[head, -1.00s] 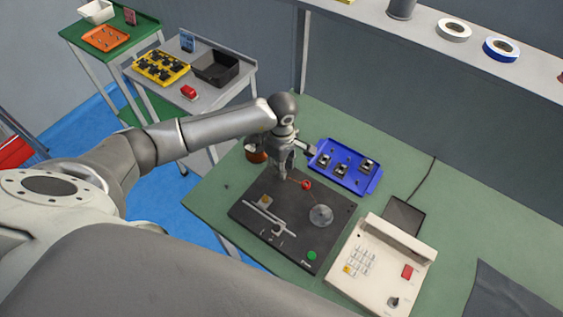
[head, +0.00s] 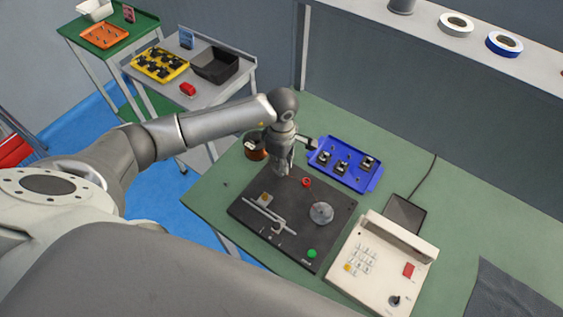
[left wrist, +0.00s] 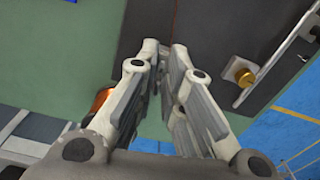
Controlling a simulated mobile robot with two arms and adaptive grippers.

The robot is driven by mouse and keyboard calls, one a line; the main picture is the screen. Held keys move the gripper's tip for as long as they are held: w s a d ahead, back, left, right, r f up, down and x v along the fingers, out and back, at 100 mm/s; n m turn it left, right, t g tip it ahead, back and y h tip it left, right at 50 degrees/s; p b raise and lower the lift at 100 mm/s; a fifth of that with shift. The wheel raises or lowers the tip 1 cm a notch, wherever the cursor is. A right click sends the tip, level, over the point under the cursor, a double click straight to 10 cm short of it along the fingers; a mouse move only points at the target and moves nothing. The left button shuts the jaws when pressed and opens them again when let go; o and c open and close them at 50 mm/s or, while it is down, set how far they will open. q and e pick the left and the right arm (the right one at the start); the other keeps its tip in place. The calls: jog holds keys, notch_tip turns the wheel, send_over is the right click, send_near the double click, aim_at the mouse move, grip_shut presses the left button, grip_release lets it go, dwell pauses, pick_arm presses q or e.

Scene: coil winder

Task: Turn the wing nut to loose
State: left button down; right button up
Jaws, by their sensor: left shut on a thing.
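My left gripper (head: 283,170) points down at the back left part of the black winder plate (head: 325,240). In the left wrist view its two fingers (left wrist: 165,48) are close together over the plate's edge. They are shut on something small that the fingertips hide. I cannot make out the wing nut apart from the fingers; it fits with being the held thing. A brass knob on a pale block (left wrist: 238,72) stands on the plate, apart from the fingers. My right gripper is not in view.
A copper spool (head: 256,152) stands close left of the gripper. A blue tray (head: 345,182) with small parts lies behind the plate.

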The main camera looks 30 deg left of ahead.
pick_arm(q)
jog(key=n+b, duration=0.2)
jog(key=n, duration=0.1)
jog(key=shift+w+f+n, duration=0.1)
jog(key=shift+w+n, duration=0.05)
jog(key=shift+n, duration=0.15)
jog(key=n+b, duration=0.2)
jog(key=n, duration=0.2)
jog(key=shift+w+a+n, duration=0.1)
jog(key=shift+n, duration=0.2)
jog(key=n+b, duration=0.2)
jog(key=n, duration=0.2)
jog(key=shift+w+a, duration=0.1)
jog(key=n+b, duration=0.1)
jog(key=n, duration=0.4)
jog(key=shift+a+b, duration=0.1)
jog(key=shift+b, duration=0.25)
jog(key=n, duration=0.4)
jog(key=shift+a+n+b, duration=0.15)
jog(key=shift+n+b, duration=0.15)
jog(key=shift+b, duration=0.1)
jog(key=n, duration=0.4)
jog(key=shift+a+r, duration=0.1)
jog(key=shift+r, duration=0.1)
jog(key=n, duration=0.4)
jog(key=shift+s+a+n, duration=0.1)
jog(key=shift+s+n, duration=0.05)
jog(key=shift+n, duration=1)
jog(key=shift+s+a+n, duration=0.1)
jog(key=shift+n, duration=1.05)
